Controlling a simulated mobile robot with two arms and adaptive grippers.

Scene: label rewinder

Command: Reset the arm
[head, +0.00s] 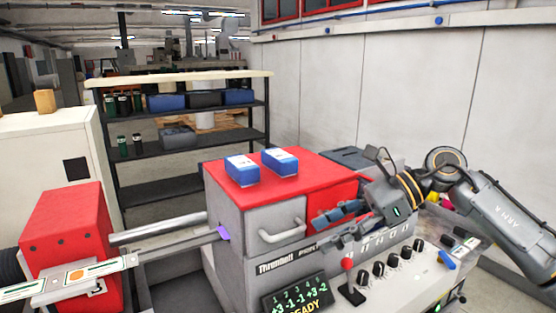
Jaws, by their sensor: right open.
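My right arm (497,212) comes in from the right edge and reaches left over the machine's control panel. My right gripper (323,232) is open, its two fingers pointing left, in front of the red-topped label rewinder (325,178). Nothing shows between the fingers. The gripper is close to the rewinder's front face, right of its silver handle (283,231); I cannot tell whether it touches. My left gripper is not in view.
Two blue-and-white boxes (242,169) (280,161) sit on the red top. A joystick with a red ball (348,264), several black knobs (378,270) and a display (297,296) reading READY lie below the gripper. A red block (66,232) stands left; dark shelves (180,186) stand behind.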

